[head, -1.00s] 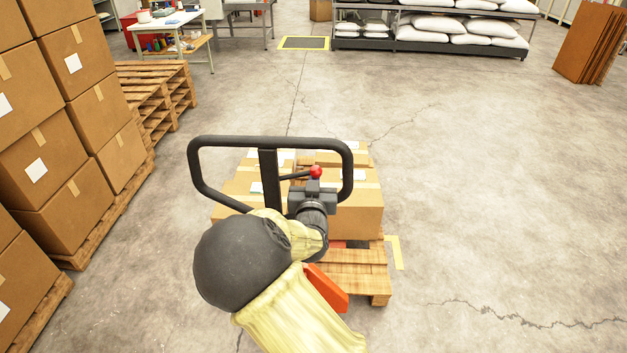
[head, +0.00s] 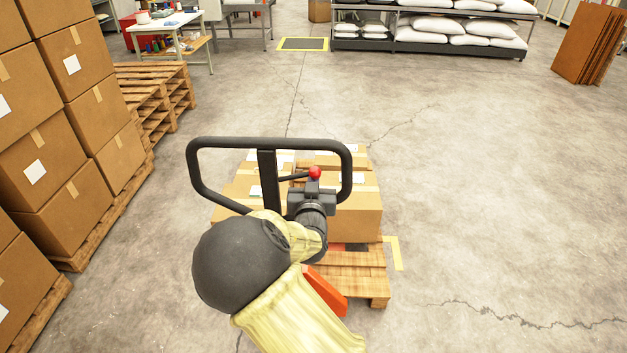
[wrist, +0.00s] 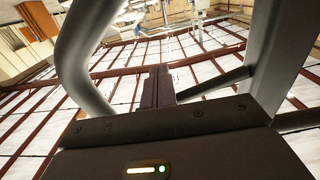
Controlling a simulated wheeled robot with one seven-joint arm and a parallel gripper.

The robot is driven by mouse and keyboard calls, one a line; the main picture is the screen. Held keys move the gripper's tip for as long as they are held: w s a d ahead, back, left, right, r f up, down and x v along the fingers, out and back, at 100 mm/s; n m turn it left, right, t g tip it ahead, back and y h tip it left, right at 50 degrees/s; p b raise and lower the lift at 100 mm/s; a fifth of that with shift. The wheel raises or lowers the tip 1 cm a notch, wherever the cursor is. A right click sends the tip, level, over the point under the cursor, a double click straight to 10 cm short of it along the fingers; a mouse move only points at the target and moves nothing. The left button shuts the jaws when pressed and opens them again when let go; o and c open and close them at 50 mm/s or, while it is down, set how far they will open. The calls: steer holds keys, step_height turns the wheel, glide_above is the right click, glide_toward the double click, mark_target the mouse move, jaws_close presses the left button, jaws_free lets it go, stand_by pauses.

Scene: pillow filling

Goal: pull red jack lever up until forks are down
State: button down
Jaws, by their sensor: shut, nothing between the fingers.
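The pallet jack's dark loop handle (head: 220,143) stands upright in the middle of the head view. The red-knobbed lever (head: 315,172) sits inside the loop at the right, on a thin dark rod. My gripper (head: 312,186) is just below the red knob, and its fingers are shut with nothing between them. In the wrist view the shut fingers (wrist: 157,88) point up between the handle's bars (wrist: 85,50); the red knob does not show there. The jack's forks are hidden under the loaded pallet (head: 360,262), so their height cannot be told.
Cardboard boxes (head: 357,222) sit on the pallet beyond the handle. Stacked boxes (head: 60,130) on pallets line the left side. A yellow-bordered floor mat (head: 303,44), a table (head: 175,28) and shelves with white sacks (head: 430,40) are farther back.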

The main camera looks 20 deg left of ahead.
steer(key=shift+f+b, duration=1.7)
steer(key=shift+f, duration=0.05)
steer(key=b+v, duration=0.1)
steer(key=v, duration=1.2)
